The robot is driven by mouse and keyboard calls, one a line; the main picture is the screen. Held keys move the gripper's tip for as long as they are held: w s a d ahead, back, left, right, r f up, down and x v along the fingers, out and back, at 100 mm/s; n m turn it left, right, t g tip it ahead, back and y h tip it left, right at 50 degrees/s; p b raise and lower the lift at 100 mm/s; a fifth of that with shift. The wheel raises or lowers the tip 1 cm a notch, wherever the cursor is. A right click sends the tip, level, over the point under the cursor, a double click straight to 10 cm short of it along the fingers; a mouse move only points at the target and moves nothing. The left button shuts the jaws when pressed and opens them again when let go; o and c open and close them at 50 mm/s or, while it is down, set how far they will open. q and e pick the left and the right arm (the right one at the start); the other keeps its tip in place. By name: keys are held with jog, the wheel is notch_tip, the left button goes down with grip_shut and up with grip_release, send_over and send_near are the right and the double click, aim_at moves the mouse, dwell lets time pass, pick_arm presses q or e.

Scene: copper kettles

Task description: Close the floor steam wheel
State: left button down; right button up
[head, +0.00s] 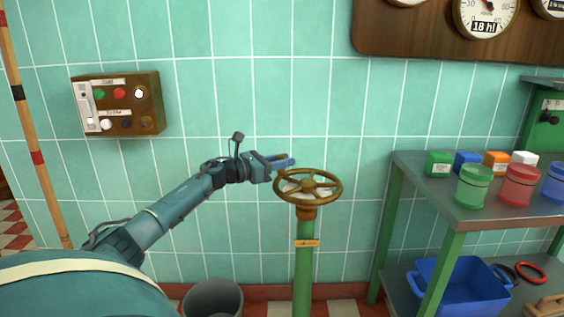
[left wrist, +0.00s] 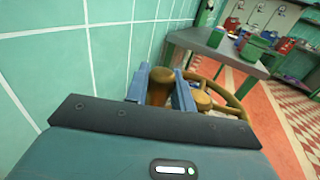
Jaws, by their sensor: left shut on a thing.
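The floor steam wheel (head: 309,185) is a brass handwheel with spokes, lying flat on top of a green upright pipe (head: 304,260) in front of the tiled wall. My left gripper (head: 284,162) is at the wheel's far left edge. In the left wrist view, its blue fingers (left wrist: 166,92) are on both sides of an upright brass knob (left wrist: 159,87) and shut on it. The rest of the wheel (left wrist: 236,102) lies to the right of the fingers there, partly hidden by my gripper. My right gripper is not in view.
A metal shelf (head: 400,168) with colored jars and boxes stands to the right, a blue crate (head: 466,290) on its lower level. A dark bin (head: 213,299) stands on the floor to the left of the pipe. A switch box (head: 148,102) hangs on the wall.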

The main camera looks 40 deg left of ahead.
pick_arm(q)
jog(key=c, duration=1.5)
grip_release()
jog(key=shift+a+r, duration=0.15)
jog(key=shift+a, duration=0.1)
jog(key=shift+o, duration=1.3)
jog(key=shift+d, duration=0.15)
jog(key=shift+s+a+f, duration=0.2)
jog(key=shift+s, duration=0.3)
jog(key=p+v, duration=0.2)
jog(key=v, duration=1)
jog(key=shift+r, duration=0.15)
